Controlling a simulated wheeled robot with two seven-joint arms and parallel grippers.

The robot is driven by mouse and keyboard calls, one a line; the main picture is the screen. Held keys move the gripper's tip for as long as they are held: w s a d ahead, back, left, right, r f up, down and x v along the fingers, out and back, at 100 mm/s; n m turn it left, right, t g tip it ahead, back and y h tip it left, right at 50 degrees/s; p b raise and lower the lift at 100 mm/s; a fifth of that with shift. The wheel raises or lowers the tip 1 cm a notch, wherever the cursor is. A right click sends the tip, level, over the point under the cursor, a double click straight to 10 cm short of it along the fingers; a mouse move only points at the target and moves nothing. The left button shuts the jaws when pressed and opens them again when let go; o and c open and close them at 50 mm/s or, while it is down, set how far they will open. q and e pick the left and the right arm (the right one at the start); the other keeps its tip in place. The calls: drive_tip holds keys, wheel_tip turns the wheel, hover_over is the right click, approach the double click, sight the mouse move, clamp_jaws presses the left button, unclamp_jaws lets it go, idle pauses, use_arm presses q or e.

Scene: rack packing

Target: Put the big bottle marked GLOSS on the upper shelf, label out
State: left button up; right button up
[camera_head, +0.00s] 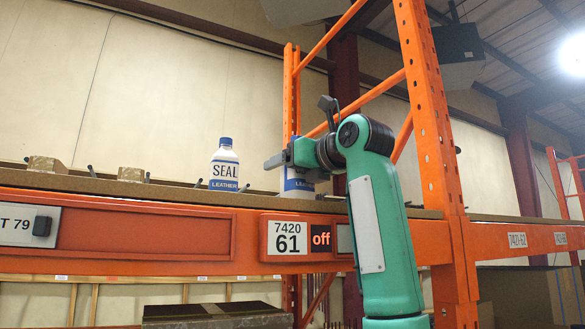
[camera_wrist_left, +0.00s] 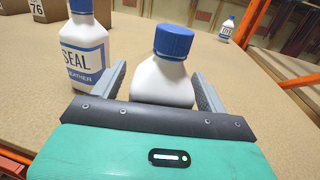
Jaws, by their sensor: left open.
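A white bottle with a blue cap (camera_wrist_left: 165,80) stands upright on the upper shelf (camera_wrist_left: 255,95). Its front and name are turned away in the left wrist view; in the head view it (camera_head: 297,184) is mostly behind my gripper and shows a blue label band, its name hidden. My left gripper (camera_head: 283,160) is open, with one finger on each side of this bottle. It also shows in the left wrist view (camera_wrist_left: 161,82). I cannot tell whether the fingers touch it. I cannot read GLOSS anywhere.
A bottle marked SEAL LEATHER (camera_head: 224,167) stands upright on the shelf close left of my gripper; it also shows in the left wrist view (camera_wrist_left: 85,55). Another small bottle (camera_wrist_left: 227,27) is far back. An orange upright (camera_head: 430,110) rises right of my arm. A sign reads off (camera_head: 321,238).

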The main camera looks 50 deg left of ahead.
use_arm(q)
drive_tip(key=shift+d+f+b, duration=0.15)
drive_tip(key=shift+d+b, duration=0.2)
drive_tip(key=shift+d, duration=0.1)
drive_tip(key=s+d+b, duration=0.1)
drive_tip(key=d+b, duration=0.3)
drive_tip(key=d, duration=0.9)
drive_tip(key=shift+s+b, duration=0.25)
drive_tip(key=shift+b, duration=0.1)
drive_tip(key=s+d+p, duration=0.2)
drive_tip(key=d, duration=0.7)
drive_tip(key=shift+s+d+r, duration=0.3)
drive_tip(key=shift+s+r, duration=0.05)
drive_tip(key=shift+r, duration=0.05)
